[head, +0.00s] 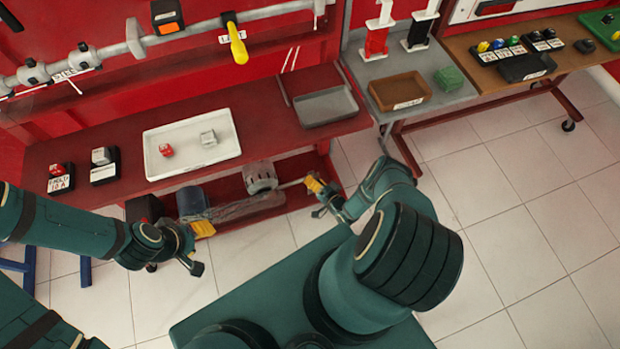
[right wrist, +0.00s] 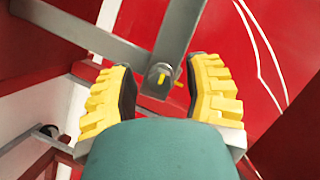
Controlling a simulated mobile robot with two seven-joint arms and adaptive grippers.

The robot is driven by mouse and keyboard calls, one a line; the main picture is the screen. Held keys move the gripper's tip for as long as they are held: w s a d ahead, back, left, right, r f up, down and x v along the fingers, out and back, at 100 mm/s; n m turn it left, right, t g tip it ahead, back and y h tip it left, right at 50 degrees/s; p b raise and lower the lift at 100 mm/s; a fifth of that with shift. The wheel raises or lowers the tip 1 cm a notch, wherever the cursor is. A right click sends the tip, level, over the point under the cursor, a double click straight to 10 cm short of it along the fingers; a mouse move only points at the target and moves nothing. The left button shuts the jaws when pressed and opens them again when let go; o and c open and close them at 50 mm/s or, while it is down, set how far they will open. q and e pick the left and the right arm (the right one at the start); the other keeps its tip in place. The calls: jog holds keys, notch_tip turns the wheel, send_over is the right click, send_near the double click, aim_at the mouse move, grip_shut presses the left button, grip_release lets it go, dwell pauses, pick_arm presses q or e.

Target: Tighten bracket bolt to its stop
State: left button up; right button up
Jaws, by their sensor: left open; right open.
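The bracket bolt (right wrist: 161,75) shows in the right wrist view as a grey round head with a yellow mark, at the joint of a grey bracket (right wrist: 120,48). My right gripper (right wrist: 160,88) is open, with its yellow ribbed fingers on either side of the bolt head and gaps left between. In the head view my right gripper (head: 317,198) is low in front of the red bench's right end; the bolt cannot be made out there. My left gripper (head: 199,248) is open and empty, low in front of the bench's lower shelf.
The red bench (head: 262,140) carries a white tray (head: 180,174) with a red and a pale block, and a grey tray (head: 325,106). A grey motor-like part (head: 260,177) sits below the bench top. A brown bin (head: 400,91) stands on the grey table. The tiled floor at right is clear.

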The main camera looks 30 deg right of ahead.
grip_shut()
jog(key=shift+s, duration=0.1)
jog(key=shift+m+y, duration=0.3)
jog(key=shift+m, duration=0.3)
jog(key=shift+a, duration=0.1)
grip_release()
